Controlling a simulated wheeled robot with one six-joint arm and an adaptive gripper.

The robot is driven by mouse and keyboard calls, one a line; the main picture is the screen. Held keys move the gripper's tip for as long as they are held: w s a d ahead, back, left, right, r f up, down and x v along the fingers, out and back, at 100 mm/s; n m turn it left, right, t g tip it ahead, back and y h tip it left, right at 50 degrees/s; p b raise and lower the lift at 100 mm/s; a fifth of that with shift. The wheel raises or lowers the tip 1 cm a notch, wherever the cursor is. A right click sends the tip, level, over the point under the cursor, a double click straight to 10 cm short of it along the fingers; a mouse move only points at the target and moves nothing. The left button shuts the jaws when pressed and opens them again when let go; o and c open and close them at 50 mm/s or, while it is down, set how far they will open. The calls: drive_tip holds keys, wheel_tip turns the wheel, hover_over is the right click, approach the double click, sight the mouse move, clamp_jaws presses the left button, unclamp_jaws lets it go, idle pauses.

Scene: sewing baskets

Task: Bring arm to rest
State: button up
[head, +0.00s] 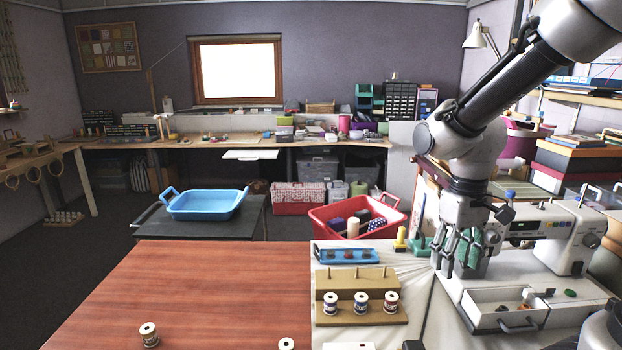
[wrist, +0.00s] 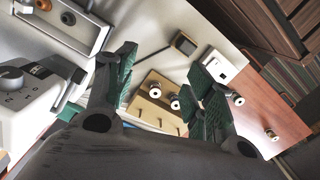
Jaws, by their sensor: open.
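My gripper (head: 458,252) is at the right in the head view, pointing down above the white table beside the sewing machine (head: 545,240). In the wrist view its two green-padded fingers (wrist: 165,88) are spread apart with nothing between them. Beyond the fingers, the wooden spool rack (wrist: 150,106) shows on the table. In the head view the rack (head: 340,281) has several spools standing along its front step. My arm reaches down from the upper right and is bent at the wrist.
An open white drawer (head: 487,318) holds small items below the gripper. A blue tray (head: 346,256) lies behind the rack. Two loose spools stand on the red-brown tabletop (head: 190,290), which is otherwise mostly clear. A red basket (head: 325,215) and a blue basket (head: 205,207) are farther back.

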drive_tip(key=s+d+r+m+t, duration=0.3)
drive_tip(key=s+d+r+t, duration=0.2)
drive_tip(key=s+r, duration=0.5)
drive_tip(key=d, duration=0.2)
drive_tip(key=shift+d+r+m, duration=0.3)
